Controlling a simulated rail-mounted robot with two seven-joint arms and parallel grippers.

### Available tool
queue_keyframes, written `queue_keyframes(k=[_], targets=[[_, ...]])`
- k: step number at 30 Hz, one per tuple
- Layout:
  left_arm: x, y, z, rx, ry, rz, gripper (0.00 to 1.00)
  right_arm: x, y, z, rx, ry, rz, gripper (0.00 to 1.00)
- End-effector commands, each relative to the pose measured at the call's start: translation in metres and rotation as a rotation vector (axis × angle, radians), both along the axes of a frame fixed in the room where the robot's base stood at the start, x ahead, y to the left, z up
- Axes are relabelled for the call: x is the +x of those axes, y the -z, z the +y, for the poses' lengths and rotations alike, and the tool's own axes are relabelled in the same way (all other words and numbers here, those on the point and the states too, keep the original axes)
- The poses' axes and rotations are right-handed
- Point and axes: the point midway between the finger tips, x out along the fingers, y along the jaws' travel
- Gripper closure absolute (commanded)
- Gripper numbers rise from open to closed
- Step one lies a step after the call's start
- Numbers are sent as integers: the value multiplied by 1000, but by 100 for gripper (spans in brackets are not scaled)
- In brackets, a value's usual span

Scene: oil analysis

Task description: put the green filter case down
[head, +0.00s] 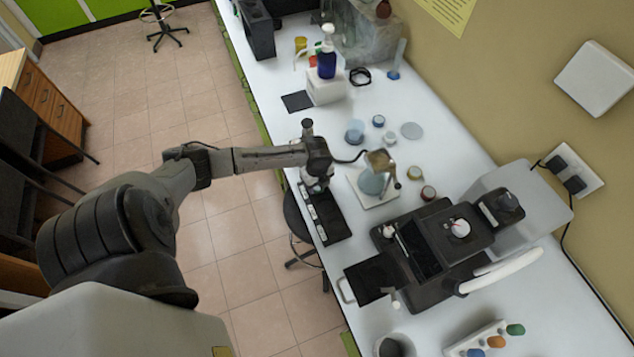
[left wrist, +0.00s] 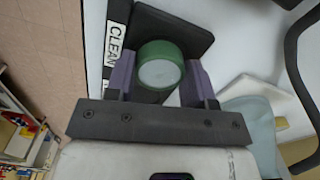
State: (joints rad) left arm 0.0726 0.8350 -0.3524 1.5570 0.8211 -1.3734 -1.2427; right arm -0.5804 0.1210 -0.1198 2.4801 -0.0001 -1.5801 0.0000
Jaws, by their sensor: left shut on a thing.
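The green filter case (left wrist: 160,63) is a round green ring with a pale disc in its middle. It sits between the two purple fingers of my left gripper (left wrist: 160,80), which is shut on it. In the left wrist view, a black tray (left wrist: 178,28) with a white label reading CLEAN (left wrist: 115,42) lies beneath and beyond the case. In the head view my left gripper (head: 316,184) is over the far end of the black tray (head: 330,222), where the case is mostly hidden. I cannot tell whether the case touches the tray. My right gripper is not in view.
A white plate with a bluish vessel (head: 371,184) stands just right of the gripper. Small round cases (head: 428,193) lie beyond it. A black instrument (head: 430,247) fills the bench to the lower right. A stool (head: 298,217) stands by the bench's left edge.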

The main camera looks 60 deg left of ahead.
Motion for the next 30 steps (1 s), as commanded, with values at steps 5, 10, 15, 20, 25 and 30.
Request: queue_keyframes(k=[5,10,15,20,25,30], targets=[[0,1,0,0,0,0,39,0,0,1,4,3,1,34],[0,1,0,0,0,0,26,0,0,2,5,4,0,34],[0,1,0,0,0,0,26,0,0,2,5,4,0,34],[0,-8,0,1,1,-1,26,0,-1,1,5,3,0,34],[0,-35,1,2,3,-2,26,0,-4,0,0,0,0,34],[0,-67,0,1,3,-2,26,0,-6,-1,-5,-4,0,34]])
